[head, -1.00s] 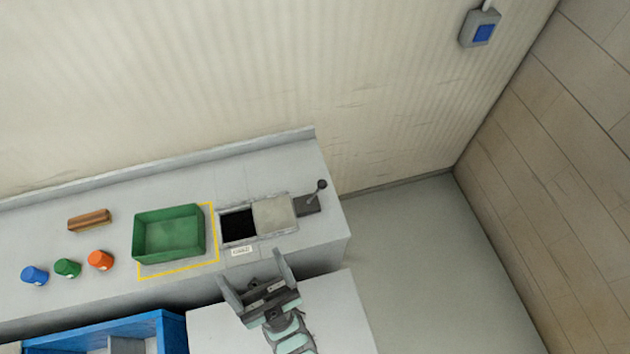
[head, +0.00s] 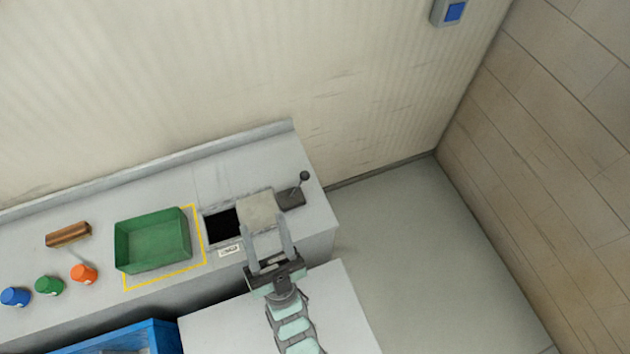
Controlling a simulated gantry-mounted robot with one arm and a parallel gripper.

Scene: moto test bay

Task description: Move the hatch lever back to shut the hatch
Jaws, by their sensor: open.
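The hatch lever (head: 304,177) is a short dark stick with a round knob on a dark base (head: 290,198), at the right end of the grey counter. The hatch is a black opening (head: 222,226) partly open on its left side, with a light grey sliding cover (head: 256,209) on its right side. My gripper (head: 267,226) is open and empty. Its fingers point towards the hatch cover, near the counter's front edge, to the left of and in front of the lever. It is apart from the lever.
A green bin (head: 153,241) stands left of the hatch inside a yellow outline. Blue (head: 15,297), green (head: 49,286) and orange (head: 84,274) cups and a wooden block (head: 68,235) are farther left. A small label (head: 231,250) lies before the hatch. A blue shelf (head: 125,340) is at lower left.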

